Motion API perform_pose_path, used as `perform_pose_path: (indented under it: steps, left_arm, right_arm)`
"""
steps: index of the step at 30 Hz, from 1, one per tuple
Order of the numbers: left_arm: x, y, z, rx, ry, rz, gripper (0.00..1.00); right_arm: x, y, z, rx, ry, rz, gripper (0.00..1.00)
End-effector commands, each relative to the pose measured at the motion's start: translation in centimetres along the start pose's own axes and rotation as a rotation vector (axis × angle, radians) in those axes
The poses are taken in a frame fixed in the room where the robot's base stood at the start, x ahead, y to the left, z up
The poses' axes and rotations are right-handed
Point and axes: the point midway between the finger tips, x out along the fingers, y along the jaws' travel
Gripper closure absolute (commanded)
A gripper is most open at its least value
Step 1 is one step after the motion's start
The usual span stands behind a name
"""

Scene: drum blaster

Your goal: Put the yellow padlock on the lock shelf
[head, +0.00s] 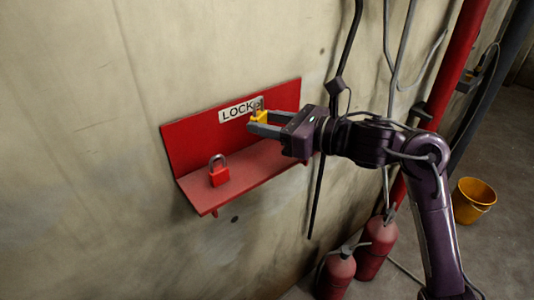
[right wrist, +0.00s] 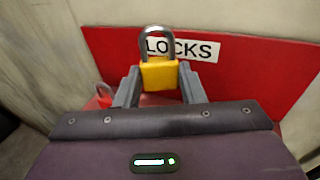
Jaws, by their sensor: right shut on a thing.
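The yellow padlock (head: 260,117) is held upright, shackle up, between the fingers of my right gripper (head: 257,123). It also shows in the right wrist view (right wrist: 159,74), in front of the "LOCKS" label. The red lock shelf (head: 247,167) is fixed to the wall, with a red back panel and a flat ledge. The padlock is above the ledge, near the panel; I cannot tell the exact gap. My right gripper (right wrist: 157,87) is shut on the padlock's body. My left gripper is not in view.
A red padlock (head: 219,175) stands on the left part of the ledge. The ledge between it and my gripper looks clear. Cables hang on the wall right of the shelf. Red extinguishers (head: 375,245) and a yellow bucket (head: 473,200) stand on the floor at the right.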

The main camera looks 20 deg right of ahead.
Motion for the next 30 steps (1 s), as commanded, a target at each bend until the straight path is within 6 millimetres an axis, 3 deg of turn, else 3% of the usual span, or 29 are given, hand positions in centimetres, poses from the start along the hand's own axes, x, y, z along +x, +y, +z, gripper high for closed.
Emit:
perform_pose_path:
  steps: [4,16,30]
  left_arm:
    - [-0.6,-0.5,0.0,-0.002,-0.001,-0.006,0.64]
    - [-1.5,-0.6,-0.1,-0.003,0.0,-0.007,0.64]
    - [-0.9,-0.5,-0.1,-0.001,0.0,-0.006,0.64]
  right_arm:
    - [0.3,0.0,-3.0,0.008,0.0,-0.001,0.82]
    - [0.9,-0.1,-7.5,0.005,0.0,0.0,0.82]
    - [1.0,-0.1,-8.6,-0.004,-0.001,0.0,0.82]
